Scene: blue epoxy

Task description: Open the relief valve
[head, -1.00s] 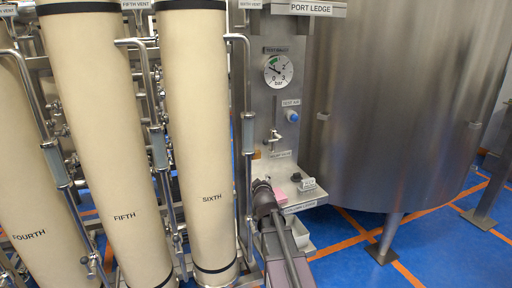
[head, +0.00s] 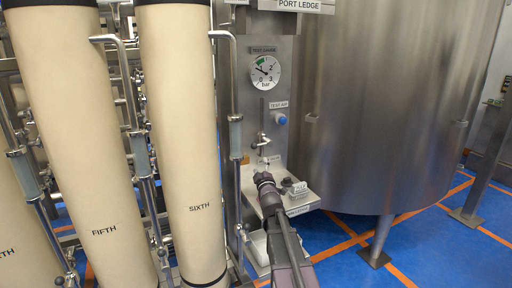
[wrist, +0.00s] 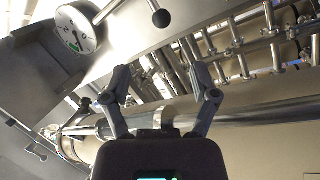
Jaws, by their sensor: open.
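A small metal valve with a lever handle (head: 262,141) sits on the steel panel (head: 283,100), below the round gauge (head: 265,72) and the blue test-air knob (head: 281,119). The label under it is too small to read, so I cannot tell whether it is the relief valve. My gripper (head: 263,178) is below this valve, in front of the lower ledge, apart from the valve. In the wrist view my gripper (wrist: 162,94) is open, with nothing between its fingers. That view also shows the gauge (wrist: 78,28) and a ball-ended lever (wrist: 160,18) beyond the fingers.
Tall cream columns (head: 178,140) with thin metal pipes (head: 235,130) stand close on the left. A large steel tank (head: 395,100) stands on the right. The ledge (head: 305,200) holds a dark knob and a labelled block.

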